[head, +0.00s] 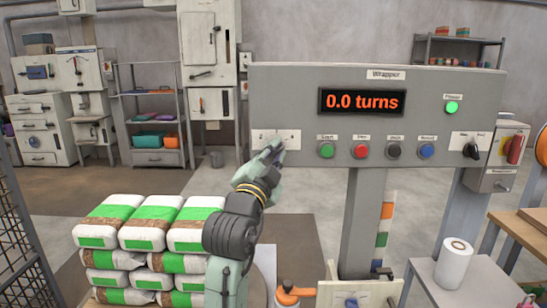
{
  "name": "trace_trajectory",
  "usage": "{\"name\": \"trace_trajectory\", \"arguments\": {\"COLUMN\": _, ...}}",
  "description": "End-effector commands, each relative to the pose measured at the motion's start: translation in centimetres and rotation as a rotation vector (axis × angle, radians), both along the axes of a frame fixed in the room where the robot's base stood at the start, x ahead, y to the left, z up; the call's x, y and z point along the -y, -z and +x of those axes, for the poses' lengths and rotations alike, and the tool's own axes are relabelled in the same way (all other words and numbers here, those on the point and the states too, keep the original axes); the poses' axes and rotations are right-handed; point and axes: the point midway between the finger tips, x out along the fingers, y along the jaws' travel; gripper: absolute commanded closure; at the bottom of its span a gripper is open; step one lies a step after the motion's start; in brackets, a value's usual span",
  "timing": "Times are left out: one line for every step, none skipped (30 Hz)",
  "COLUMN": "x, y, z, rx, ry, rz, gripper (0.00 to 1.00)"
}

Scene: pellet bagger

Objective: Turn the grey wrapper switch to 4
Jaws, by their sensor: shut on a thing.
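The grey wrapper panel (300,100) stands in front of me, with a "Wrapper" label at its top. Its display (361,101) reads "0.0 turns" in orange. A white switch plate (291,136) with small marks sits at the panel's left. My gripper (273,150) reaches up to this plate from below and is shut on the grey switch there. The fingers hide the switch, so its pointer and setting cannot be read.
Green, red, black and blue buttons (327,150) run along the panel to the right of my gripper. A black selector (470,150) and a red switch (516,149) sit further right. Stacked green-and-white bags (150,229) stand at lower left. A white roll (454,264) stands on a table.

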Motion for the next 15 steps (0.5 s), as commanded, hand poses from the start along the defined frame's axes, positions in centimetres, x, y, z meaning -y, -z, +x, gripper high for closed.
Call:
{"name": "trace_trajectory", "arguments": {"x": 0.65, "y": 0.35, "z": 0.12, "rx": -0.009, "ry": 0.014, "rz": 0.009, "gripper": 1.00}}
{"name": "trace_trajectory", "arguments": {"x": 0.66, "y": 0.35, "z": 0.13, "rx": -0.009, "ry": 0.014, "rz": 0.011, "gripper": 1.00}}
{"name": "trace_trajectory", "arguments": {"x": 0.67, "y": 0.35, "z": 0.14, "rx": -0.010, "ry": 0.015, "rz": 0.015, "gripper": 1.00}}
{"name": "trace_trajectory", "arguments": {"x": 0.68, "y": 0.36, "z": 0.13, "rx": -0.010, "ry": 0.015, "rz": 0.016, "gripper": 1.00}}
{"name": "trace_trajectory", "arguments": {"x": 0.69, "y": 0.36, "z": 0.14, "rx": -0.010, "ry": 0.015, "rz": 0.017, "gripper": 1.00}}
{"name": "trace_trajectory", "arguments": {"x": 0.70, "y": 0.37, "z": 0.14, "rx": -0.010, "ry": 0.015, "rz": 0.017, "gripper": 1.00}}
{"name": "trace_trajectory", "arguments": {"x": 0.70, "y": 0.37, "z": 0.15, "rx": -0.010, "ry": 0.015, "rz": 0.018, "gripper": 1.00}}
{"name": "trace_trajectory", "arguments": {"x": 0.70, "y": 0.37, "z": 0.15, "rx": -0.010, "ry": 0.015, "rz": 0.017, "gripper": 1.00}}
{"name": "trace_trajectory", "arguments": {"x": 0.71, "y": 0.38, "z": 0.15, "rx": -0.010, "ry": 0.015, "rz": 0.017, "gripper": 1.00}}
{"name": "trace_trajectory", "arguments": {"x": 0.71, "y": 0.39, "z": 0.16, "rx": -0.010, "ry": 0.015, "rz": 0.017, "gripper": 1.00}}
{"name": "trace_trajectory", "arguments": {"x": 0.71, "y": 0.39, "z": 0.16, "rx": -0.011, "ry": 0.016, "rz": 0.018, "gripper": 1.00}}
{"name": "trace_trajectory", "arguments": {"x": 0.73, "y": 0.41, "z": 0.16, "rx": -0.012, "ry": 0.015, "rz": 0.017, "gripper": 1.00}}
{"name": "trace_trajectory", "arguments": {"x": 0.72, "y": 0.41, "z": 0.17, "rx": -0.012, "ry": 0.015, "rz": 0.017, "gripper": 1.00}}
{"name": "trace_trajectory", "arguments": {"x": 0.73, "y": 0.42, "z": 0.18, "rx": -0.012, "ry": 0.015, "rz": 0.017, "gripper": 1.00}}
{"name": "trace_trajectory", "arguments": {"x": 0.73, "y": 0.43, "z": 0.18, "rx": -0.012, "ry": 0.015, "rz": 0.017, "gripper": 0.83}}
